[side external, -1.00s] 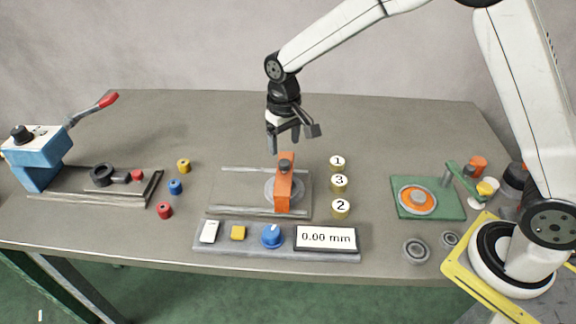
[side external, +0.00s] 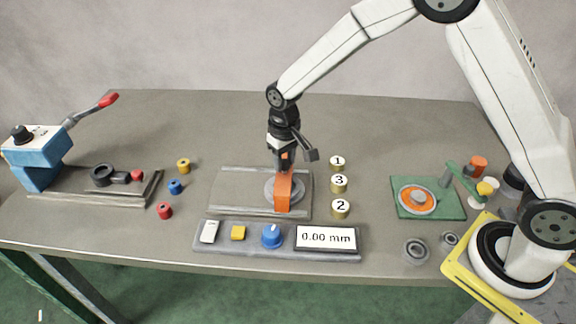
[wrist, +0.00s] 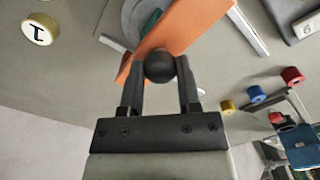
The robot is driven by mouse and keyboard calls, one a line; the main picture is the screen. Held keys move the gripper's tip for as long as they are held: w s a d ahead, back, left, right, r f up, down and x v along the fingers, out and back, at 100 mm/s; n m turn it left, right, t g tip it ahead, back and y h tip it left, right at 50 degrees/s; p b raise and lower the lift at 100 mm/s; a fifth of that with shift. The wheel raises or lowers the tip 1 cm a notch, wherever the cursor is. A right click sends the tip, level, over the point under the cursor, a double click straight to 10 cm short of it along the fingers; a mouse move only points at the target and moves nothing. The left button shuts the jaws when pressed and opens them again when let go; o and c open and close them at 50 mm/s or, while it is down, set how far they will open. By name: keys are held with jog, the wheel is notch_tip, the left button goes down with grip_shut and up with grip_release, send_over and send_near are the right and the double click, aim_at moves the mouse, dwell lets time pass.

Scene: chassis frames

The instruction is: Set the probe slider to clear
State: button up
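The probe slider is an orange arm (side external: 283,192) with a dark round knob, standing over a grey disc (side external: 270,187) between the two rails of a grey plate (side external: 232,190). My gripper (side external: 285,165) is down at the knob end of the orange arm. In the wrist view, the dark knob (wrist: 159,66) sits between my two fingertips (wrist: 160,75), with the orange arm (wrist: 190,28) beyond it. The fingers are at or very near both sides of the knob; whether they press on it is unclear. In the side view my gripper hides the knob.
A console (side external: 214,245) in front has a white switch, a yellow button, a blue dial (side external: 271,236) and a display (side external: 326,238) reading 0.00 mm. Numbered discs (side external: 339,184) stand close to the right of the plate. Small coloured cylinders (side external: 175,187) lie left. Bare table is behind.

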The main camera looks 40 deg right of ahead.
grip_shut()
dwell(1.1)
